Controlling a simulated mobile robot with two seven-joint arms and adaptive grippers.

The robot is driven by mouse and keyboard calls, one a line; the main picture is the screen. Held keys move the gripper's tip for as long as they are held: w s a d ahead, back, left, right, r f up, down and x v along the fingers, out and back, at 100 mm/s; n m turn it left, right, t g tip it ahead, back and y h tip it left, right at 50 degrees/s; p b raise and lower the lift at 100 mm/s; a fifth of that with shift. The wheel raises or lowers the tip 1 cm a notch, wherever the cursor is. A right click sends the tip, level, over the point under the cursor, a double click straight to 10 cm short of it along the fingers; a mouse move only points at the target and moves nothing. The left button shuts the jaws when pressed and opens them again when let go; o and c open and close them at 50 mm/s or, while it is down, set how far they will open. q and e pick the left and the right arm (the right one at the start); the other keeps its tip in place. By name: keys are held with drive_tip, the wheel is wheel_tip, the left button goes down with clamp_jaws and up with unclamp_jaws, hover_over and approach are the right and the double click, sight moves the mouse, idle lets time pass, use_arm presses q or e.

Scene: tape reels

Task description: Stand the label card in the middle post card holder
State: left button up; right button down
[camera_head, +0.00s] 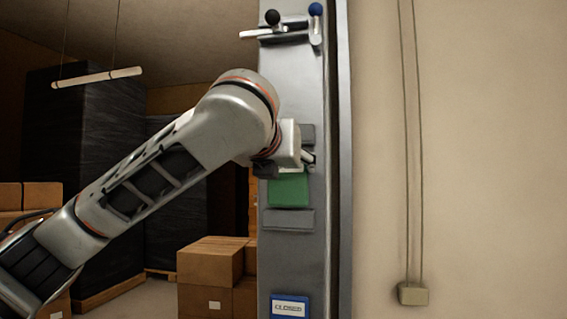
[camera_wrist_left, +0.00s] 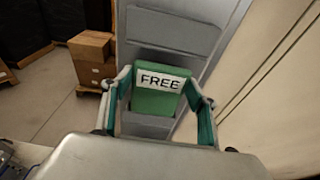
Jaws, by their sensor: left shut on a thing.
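The label card is green, with the word FREE on a white strip in the left wrist view (camera_wrist_left: 160,98). In the head view its green face (camera_head: 288,190) shows in front of the metal post (camera_head: 290,250). My left gripper (camera_head: 287,165) is shut on the card, with one finger at each side edge; its fingers also show in the left wrist view (camera_wrist_left: 163,92). A grey plate, seemingly the middle holder (camera_head: 288,219), is just below the card's lower edge. I cannot tell whether the card touches it. My right gripper is not in view.
Another grey plate (camera_head: 307,133) is on the post behind the gripper. A blue CLOSED card (camera_head: 290,307) is low on the post. Levers with a black ball (camera_head: 272,17) and a blue ball (camera_head: 315,9) stick out above. Cardboard boxes (camera_head: 210,265) stand behind at left.

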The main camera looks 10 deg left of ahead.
sight(287, 180)
use_arm(q)
drive_tip(key=shift+w, duration=0.85)
drive_tip(key=shift+f+b, duration=0.3)
drive_tip(key=shift+f, duration=0.9)
drive_tip(key=o, duration=1.2)
